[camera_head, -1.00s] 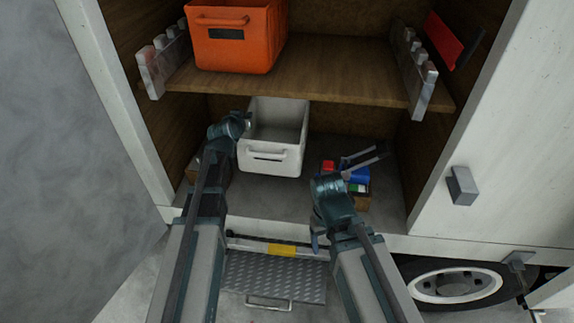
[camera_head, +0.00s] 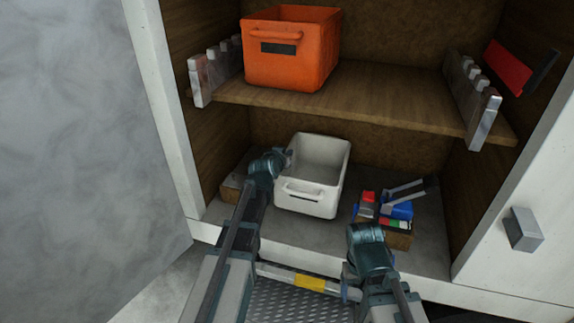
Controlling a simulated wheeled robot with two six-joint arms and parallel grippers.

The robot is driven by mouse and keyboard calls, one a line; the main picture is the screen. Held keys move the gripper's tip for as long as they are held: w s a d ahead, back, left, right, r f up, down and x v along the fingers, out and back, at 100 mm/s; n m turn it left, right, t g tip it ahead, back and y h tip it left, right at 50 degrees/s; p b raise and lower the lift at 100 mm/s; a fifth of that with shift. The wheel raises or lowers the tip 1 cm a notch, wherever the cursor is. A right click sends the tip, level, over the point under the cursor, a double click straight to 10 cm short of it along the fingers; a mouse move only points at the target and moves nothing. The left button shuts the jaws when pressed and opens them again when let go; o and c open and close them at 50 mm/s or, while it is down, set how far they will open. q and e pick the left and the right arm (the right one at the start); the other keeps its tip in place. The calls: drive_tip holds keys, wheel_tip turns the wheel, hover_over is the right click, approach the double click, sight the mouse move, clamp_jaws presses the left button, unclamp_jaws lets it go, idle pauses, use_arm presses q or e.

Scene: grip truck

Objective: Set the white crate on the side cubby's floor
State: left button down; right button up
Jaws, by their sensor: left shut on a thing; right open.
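The white crate (camera_head: 312,201) is in the lower compartment of the side cubby, below the shelf, with its handle side facing me. It looks upright and at or very near the cubby floor (camera_head: 290,236); I cannot tell whether its base touches. My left gripper (camera_head: 288,157) is shut on the crate's left rim, its fingertips partly hidden by the wrist. My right gripper (camera_head: 405,196) is open, its two fingers spread over the small box of coloured items, to the right of the crate. It holds nothing.
An orange crate (camera_head: 290,62) stands on the wooden shelf (camera_head: 385,98) above. A box with red, blue and green items (camera_head: 398,238) sits right of the white crate. Another brown box (camera_head: 232,186) is left, partly behind my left arm. The cubby walls bound both sides.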

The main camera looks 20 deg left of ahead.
use_arm(q)
wheel_tip(320, 180, down, 4)
drive_tip(key=b, duration=0.3)
drive_tip(key=shift+r, duration=0.25)
drive_tip(key=c, duration=1.4)
unclamp_jaws()
drive_tip(key=o, duration=0.4)
